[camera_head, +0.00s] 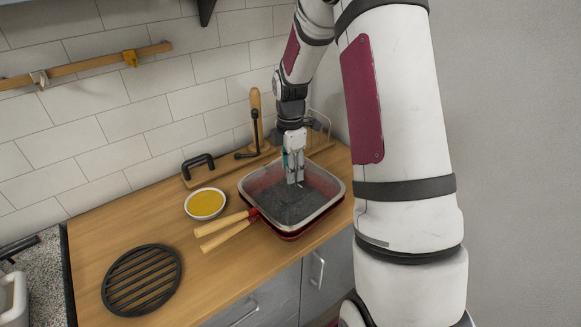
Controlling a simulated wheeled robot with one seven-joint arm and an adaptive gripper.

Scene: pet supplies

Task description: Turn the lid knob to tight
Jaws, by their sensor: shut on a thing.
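A square red pan (243,189) with a pale rim stands on the wooden counter, its dark grey speckled surface (303,208) facing up. Two light wooden handles (226,224) stick out to its left, one above the other. My gripper (295,181) points down over the middle of the pan, inside its rim. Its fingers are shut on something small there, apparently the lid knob. The fingers hide the knob, so its shape and turn angle cannot be made out. I cannot tell whether the grey surface is a lid or the pan's floor.
A white bowl of yellow contents (206,204) stands left of the pan. A round black grate (142,280) lies at the front left. Behind are a wooden board with a black handle (199,162), an upright wooden handle (256,112) and a wire rack (320,127) near the wall.

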